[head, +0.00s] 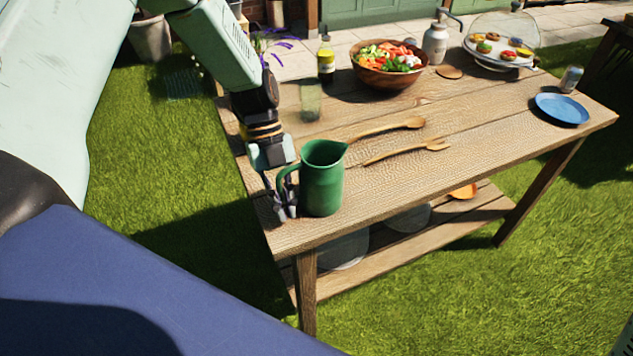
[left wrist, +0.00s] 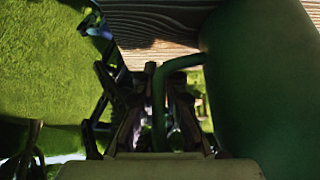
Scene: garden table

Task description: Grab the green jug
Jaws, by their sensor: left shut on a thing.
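The green jug (head: 322,180) stands upright at the near left end of the wooden table (head: 400,185), with its handle towards the left. My left gripper (head: 284,200) is at the jug's left side, at the handle. In the left wrist view the jug's body (left wrist: 265,90) fills the right side, and its handle (left wrist: 160,95) passes between the fingers of my left gripper (left wrist: 155,120), which is shut on it. The fingertips are dark and partly hard to make out. My right gripper is not in view.
Two wooden utensils (head: 390,128) lie right of the jug, and a clear glass (head: 310,101) stands behind it. A salad bowl (head: 388,80), a bottle (head: 326,60) and a covered stand (head: 500,48) are at the back. A blue plate (head: 562,109) lies far right.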

